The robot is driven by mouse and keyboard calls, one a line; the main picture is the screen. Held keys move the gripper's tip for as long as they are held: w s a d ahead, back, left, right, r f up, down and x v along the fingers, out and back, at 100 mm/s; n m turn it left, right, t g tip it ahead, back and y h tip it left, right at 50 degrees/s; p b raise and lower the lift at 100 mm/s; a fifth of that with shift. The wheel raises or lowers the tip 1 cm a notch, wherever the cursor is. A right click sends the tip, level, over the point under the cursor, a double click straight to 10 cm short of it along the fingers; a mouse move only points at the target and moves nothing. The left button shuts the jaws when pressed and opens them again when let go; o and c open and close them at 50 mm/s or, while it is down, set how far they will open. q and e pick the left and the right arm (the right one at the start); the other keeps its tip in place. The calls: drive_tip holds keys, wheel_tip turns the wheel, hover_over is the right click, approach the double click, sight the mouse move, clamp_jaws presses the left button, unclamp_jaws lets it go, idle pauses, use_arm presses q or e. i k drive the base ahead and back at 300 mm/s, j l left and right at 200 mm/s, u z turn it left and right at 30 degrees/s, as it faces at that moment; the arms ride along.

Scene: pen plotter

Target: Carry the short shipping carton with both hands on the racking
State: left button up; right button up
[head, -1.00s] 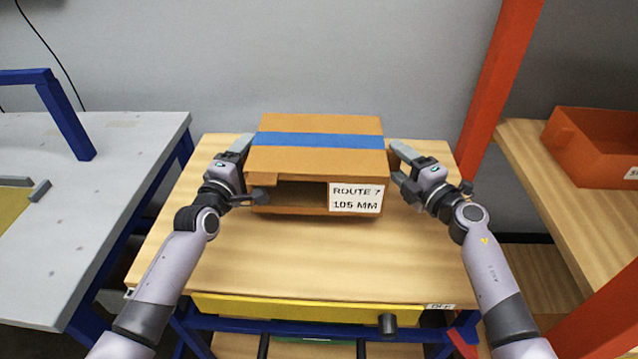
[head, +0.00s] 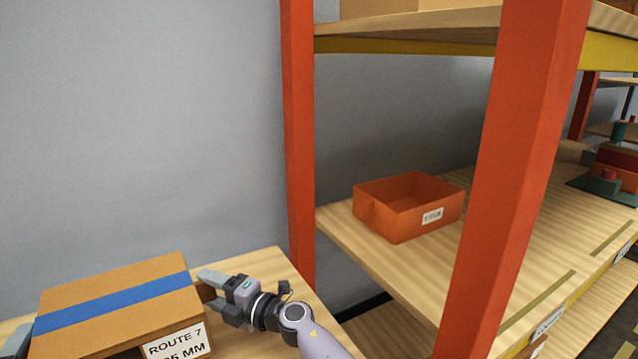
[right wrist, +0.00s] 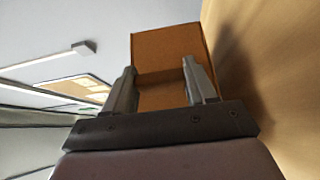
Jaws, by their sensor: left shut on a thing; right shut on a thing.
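The short shipping carton (head: 120,285) is brown with a blue tape band and a white "ROUTE 7" label. It sits low at the left in the head view, its lower front cut off. My right gripper (head: 211,291) is shut on its right side; in the right wrist view the fingers (right wrist: 161,78) lie either side of a strip of carton (right wrist: 170,50). My left gripper (head: 18,341) barely shows at the carton's left side. Whether the carton is off the bench I cannot tell. The racking (head: 298,150) stands to the right, with red-orange posts and wooden shelves.
The wooden bench top (head: 262,264) lies around the carton. An orange bin (head: 408,207) stands on the racking's middle shelf. Bare shelf shows right of the bin, behind the front post (head: 515,170). Coloured items (head: 612,170) stand at the far right.

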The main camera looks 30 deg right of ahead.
sight(576, 221)
drive_tip(key=u, duration=0.7)
drive_tip(key=k+u, duration=0.2)
drive_tip(key=u, duration=0.35)
drive_tip(key=k+u, duration=0.75)
drive_tip(key=k+l+u, duration=0.1)
drive_tip(key=k+u, duration=0.8)
drive_tip(key=k, duration=0.65)
drive_tip(key=j, duration=0.05)
